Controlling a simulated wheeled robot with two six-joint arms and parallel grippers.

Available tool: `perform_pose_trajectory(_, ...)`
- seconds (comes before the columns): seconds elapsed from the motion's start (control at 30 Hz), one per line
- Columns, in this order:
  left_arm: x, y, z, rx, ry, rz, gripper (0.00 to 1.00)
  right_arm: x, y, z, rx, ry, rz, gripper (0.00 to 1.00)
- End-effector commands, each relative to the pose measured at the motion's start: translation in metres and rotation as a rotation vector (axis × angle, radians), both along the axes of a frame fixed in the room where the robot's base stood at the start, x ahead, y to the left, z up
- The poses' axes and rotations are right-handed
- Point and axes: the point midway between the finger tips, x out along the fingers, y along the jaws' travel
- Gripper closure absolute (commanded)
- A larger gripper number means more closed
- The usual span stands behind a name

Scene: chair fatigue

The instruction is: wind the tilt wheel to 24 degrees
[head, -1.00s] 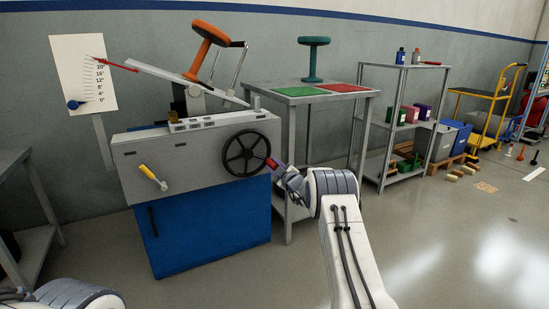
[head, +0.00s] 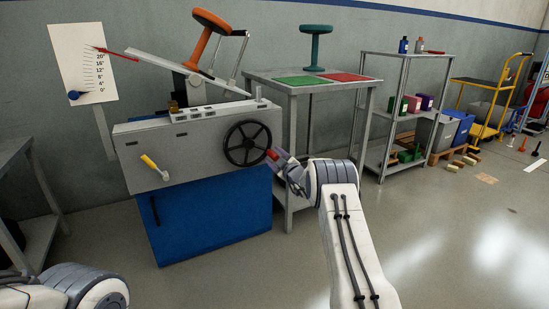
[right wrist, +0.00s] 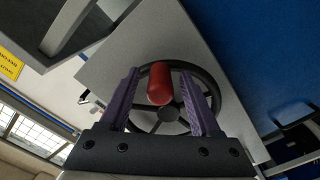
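The black tilt wheel (head: 248,143) is on the front right of the grey machine housing (head: 150,173). Its red knob (right wrist: 160,83) is at the lower right of the rim in the head view. My right gripper (right wrist: 163,92) is open, its purple fingers on either side of the knob with gaps showing. The white scale board (head: 70,60) has a red pointer (head: 120,54) whose tip lies just above the 20 degree mark. The pointer covers that part of the scale. An orange stool (head: 210,21) sits on the tilted platform (head: 175,70). My left gripper is out of view.
A yellow handle (head: 150,163) sticks out of the housing's front. A table with green and red pads (head: 347,77) and a teal stool (head: 316,29) stands right behind my right arm. A grey shelf (head: 405,57) is further right.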

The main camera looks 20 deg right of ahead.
Motion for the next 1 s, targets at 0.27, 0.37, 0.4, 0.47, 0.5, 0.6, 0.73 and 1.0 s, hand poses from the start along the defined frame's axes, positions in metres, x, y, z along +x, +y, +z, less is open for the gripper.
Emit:
perform_pose_trajectory(0.27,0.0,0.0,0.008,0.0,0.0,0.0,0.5,-0.014,-0.001,0.003,0.001,0.001,0.0,0.36)
perform_pose_trajectory(0.37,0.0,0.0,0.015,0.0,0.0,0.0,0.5,-0.028,-0.002,0.004,0.001,0.002,-0.001,0.36)
perform_pose_trajectory(0.4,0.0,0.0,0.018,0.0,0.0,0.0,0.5,-0.036,-0.003,0.004,0.002,0.003,-0.001,0.36)
perform_pose_trajectory(0.47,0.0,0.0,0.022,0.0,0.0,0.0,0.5,-0.047,-0.003,0.004,0.001,0.003,-0.001,0.36)
perform_pose_trajectory(0.5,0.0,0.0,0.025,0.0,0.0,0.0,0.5,-0.054,-0.003,0.004,0.002,0.002,-0.002,0.36)
perform_pose_trajectory(0.6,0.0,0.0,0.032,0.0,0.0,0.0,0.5,-0.072,-0.004,0.003,0.003,0.003,-0.001,0.36)
perform_pose_trajectory(0.73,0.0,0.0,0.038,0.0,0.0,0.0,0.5,-0.091,-0.006,0.002,0.002,0.002,-0.002,0.36)
perform_pose_trajectory(1.0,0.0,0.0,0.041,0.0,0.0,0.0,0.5,-0.105,-0.005,0.0,0.0,0.001,-0.001,0.36)
